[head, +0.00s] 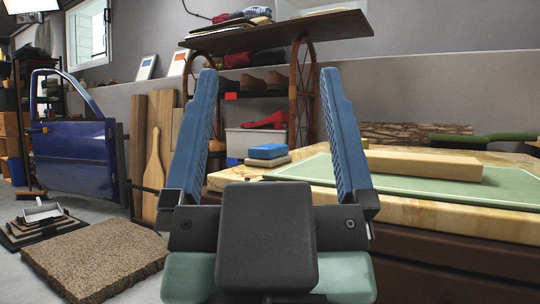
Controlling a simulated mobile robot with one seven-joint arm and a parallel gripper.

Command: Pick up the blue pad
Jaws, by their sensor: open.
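The blue pad (268,151) is a small block with rounded edges. It lies on top of a beige pad (266,161) near the left edge of the table (408,213). My gripper (268,75) is in the foreground with its two blue fingers wide apart and nothing between them. The blue pad shows between the fingers in the picture but lies well beyond them. My gripper does not touch it. The pad's far side is hidden.
A green mat (425,180) with a tan wooden block (424,165) covers much of the table. A rack (275,37) with shoes and folded cloth stands behind. A blue car door (72,150) stands left. A brown foam slab (97,258) lies on the floor.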

